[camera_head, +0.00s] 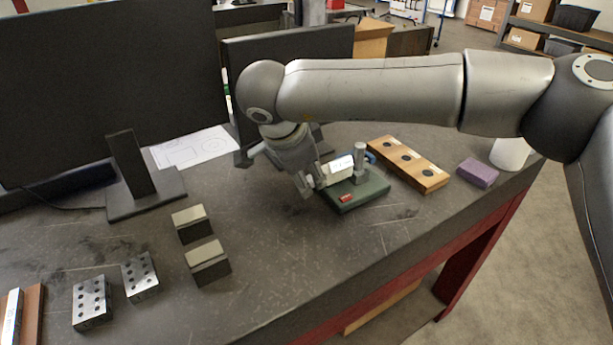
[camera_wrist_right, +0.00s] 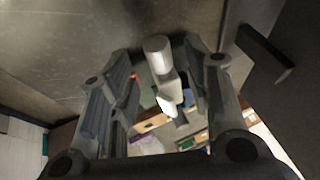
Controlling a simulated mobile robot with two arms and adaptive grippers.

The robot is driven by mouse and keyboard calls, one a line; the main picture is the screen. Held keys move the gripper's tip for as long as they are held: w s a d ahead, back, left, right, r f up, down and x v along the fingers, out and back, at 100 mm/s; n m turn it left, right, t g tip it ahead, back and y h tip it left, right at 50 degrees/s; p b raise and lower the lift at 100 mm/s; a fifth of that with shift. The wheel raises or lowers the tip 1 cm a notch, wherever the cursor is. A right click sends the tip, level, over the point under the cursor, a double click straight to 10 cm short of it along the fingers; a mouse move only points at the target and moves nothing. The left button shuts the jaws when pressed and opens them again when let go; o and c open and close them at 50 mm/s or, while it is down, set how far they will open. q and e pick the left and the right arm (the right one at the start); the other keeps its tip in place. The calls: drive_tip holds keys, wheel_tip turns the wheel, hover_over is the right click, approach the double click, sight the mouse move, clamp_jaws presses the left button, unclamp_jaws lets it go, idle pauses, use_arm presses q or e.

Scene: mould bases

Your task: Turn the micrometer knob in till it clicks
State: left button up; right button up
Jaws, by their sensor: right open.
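The micrometer (camera_head: 341,171) is held in a stand on a dark green base (camera_head: 372,191) on the bench. Its barrel lies roughly level, and its knob end points left toward my right gripper (camera_head: 308,182). In the right wrist view the pale cylindrical knob (camera_wrist_right: 157,52) shows between the spread fingers of my right gripper (camera_wrist_right: 158,68), with gaps on both sides. The fingers do not look closed on it. The base is partly hidden in the wrist view. My left gripper is not in view.
A wooden block with dark round inserts (camera_head: 408,163) and a purple block (camera_head: 477,173) lie right of the stand. Two dark blocks with pale tops (camera_head: 207,262) and drilled metal blocks (camera_head: 91,301) stand at front left. Monitors (camera_head: 110,80) stand behind.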

drive_tip(key=v, duration=0.9)
